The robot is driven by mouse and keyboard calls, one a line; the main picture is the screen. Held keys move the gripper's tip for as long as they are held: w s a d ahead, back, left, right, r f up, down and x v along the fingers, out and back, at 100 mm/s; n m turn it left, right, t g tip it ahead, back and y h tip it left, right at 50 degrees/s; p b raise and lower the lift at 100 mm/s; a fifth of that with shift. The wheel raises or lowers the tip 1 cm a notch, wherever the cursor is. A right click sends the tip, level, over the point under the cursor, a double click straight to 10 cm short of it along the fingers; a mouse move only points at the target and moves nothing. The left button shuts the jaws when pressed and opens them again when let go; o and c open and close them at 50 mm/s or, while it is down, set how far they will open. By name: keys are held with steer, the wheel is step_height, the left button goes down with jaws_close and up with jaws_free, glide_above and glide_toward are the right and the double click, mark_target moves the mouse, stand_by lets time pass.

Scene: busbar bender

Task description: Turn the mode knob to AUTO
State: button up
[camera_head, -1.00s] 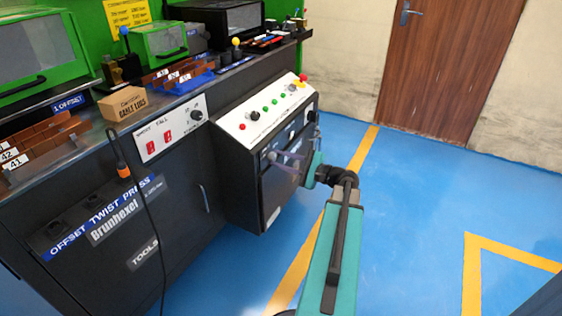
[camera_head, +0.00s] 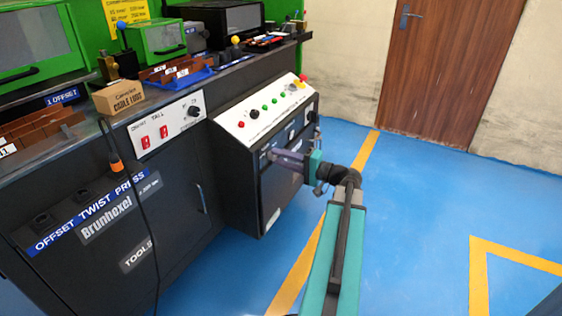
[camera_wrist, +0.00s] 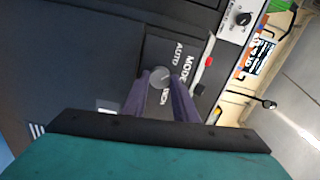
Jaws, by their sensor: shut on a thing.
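The mode knob (camera_wrist: 160,77) is a round grey knob on a dark label plate (camera_wrist: 158,52) marked MODE and AUTO in the wrist view. A third word on the plate is partly covered by a finger. My gripper (camera_wrist: 160,84) has its two purple fingers closed on either side of the knob. Which mark the knob points to cannot be made out. In the head view my gripper (camera_head: 272,154) reaches the dark front of the control cabinet (camera_head: 245,195), and the knob is hidden there.
Above the knob a sloped white panel (camera_head: 262,112) carries several coloured buttons. A box marked cable lugs (camera_head: 118,98) sits on the bench to the left, and a black cord (camera_head: 142,215) hangs there. The blue floor (camera_head: 410,235) to the right is clear.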

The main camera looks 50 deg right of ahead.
stand_by(0.3)
steer(key=o, duration=1.1)
steer(key=shift+c, duration=0.2)
steer(key=shift+s, duration=0.1)
steer(key=p+v, duration=0.4)
steer(key=v, duration=0.9)
steer(key=shift+s, duration=0.35)
